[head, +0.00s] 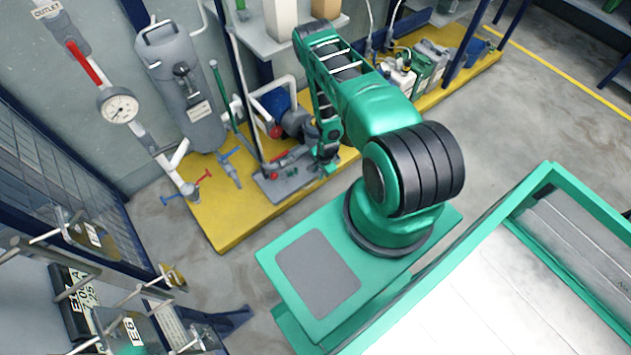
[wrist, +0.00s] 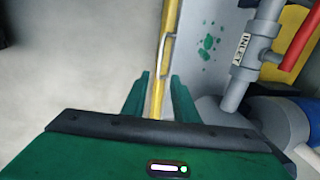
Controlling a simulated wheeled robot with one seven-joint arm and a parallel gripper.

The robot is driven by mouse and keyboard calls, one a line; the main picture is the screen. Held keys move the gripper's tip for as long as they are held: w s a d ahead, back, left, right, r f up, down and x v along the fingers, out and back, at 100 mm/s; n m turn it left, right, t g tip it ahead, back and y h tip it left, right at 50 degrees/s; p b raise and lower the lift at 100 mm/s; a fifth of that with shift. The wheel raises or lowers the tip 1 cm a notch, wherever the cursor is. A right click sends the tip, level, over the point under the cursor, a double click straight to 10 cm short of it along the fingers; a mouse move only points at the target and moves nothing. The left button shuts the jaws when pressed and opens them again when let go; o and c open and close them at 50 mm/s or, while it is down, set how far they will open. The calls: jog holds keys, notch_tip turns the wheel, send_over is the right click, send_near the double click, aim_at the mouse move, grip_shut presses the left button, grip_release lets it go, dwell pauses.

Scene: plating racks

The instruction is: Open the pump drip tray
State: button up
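The pump drip tray (wrist: 212,22) is a flat grey surface with green spots in the wrist view. A thin, pale loop handle (wrist: 166,55) sits along its left side, by a yellow edge strip (wrist: 158,103). In the head view the grey tray (head: 272,190) lies at the front edge of the yellow platform, partly hidden by pump parts and my arm. My gripper (wrist: 160,100) is open, its two green fingers on either side of the yellow strip, with the handle just beyond the fingertips. In the head view my gripper (head: 328,160) is low beside the pump.
A grey pipe labelled INLET (wrist: 245,50) with a red lever (wrist: 302,38) and a blue motor (wrist: 292,118) stand close on the right in the wrist view. The yellow platform (head: 232,225) also carries green containers (head: 430,65). Grey floor (wrist: 60,60) is clear on the left.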

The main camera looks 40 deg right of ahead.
notch_tip(320, 180, down, 9)
jog(key=w, duration=0.1)
jog(key=shift+w+r, duration=0.15)
jog(key=shift+w, duration=0.15)
jog(key=shift+c, duration=0.2)
grip_shut()
dwell(1.2)
